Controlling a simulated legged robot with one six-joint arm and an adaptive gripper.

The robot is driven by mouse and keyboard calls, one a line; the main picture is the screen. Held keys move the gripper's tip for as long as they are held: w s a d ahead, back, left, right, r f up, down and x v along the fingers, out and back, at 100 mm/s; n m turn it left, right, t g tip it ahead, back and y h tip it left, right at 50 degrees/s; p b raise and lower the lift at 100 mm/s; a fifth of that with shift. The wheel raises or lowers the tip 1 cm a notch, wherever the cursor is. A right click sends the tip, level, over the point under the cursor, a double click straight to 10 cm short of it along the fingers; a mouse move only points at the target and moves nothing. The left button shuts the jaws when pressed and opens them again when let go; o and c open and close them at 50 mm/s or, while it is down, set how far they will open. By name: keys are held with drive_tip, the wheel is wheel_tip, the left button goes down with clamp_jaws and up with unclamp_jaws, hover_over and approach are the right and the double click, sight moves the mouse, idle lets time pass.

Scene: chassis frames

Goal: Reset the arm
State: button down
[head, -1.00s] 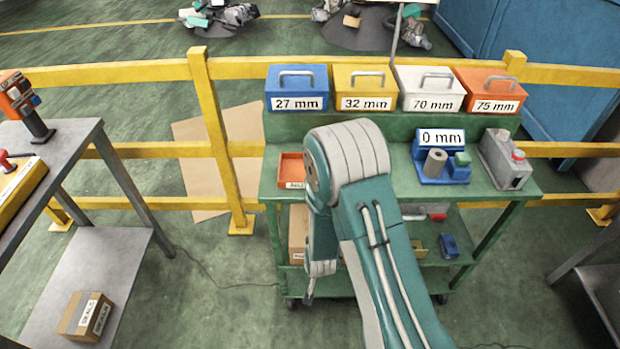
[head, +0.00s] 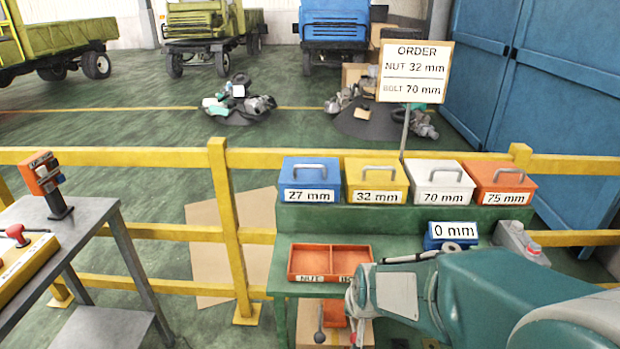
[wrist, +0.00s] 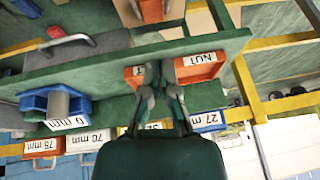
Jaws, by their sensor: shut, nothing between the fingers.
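My arm (head: 480,290) reaches in from the lower right of the head view, bent low across the front of the green cart (head: 300,220). My gripper (wrist: 160,72) shows in the wrist view with its fingers together and nothing between them. In the head view its fingers cannot be made out clearly. The orange two-part tray (head: 330,262) lies on the cart's shelf, with a NUT label on its left part. Both parts look empty in the head view. In the wrist view the fingers overlap the tray (wrist: 200,66); I cannot tell whether they touch it.
Blue (head: 310,180), yellow (head: 376,180), white (head: 438,182) and orange (head: 499,182) lidded boxes stand along the cart's top. A blue 0 mm device (head: 452,236) sits right of the tray. A yellow rail (head: 130,157) runs behind. A grey table (head: 90,225) stands left.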

drive_tip(key=s+d+r, duration=0.3)
drive_tip(key=s+r, duration=0.4)
drive_tip(key=s, duration=0.1)
drive_tip(key=s+d+r+n+h, duration=0.1)
drive_tip(key=s+d+r, duration=0.2)
drive_tip(key=s+r, duration=0.4)
drive_tip(key=shift+s+d+r+t, duration=0.3)
drive_tip(key=shift+s+d+t, duration=0.1)
drive_tip(key=shift+s, duration=0.6)
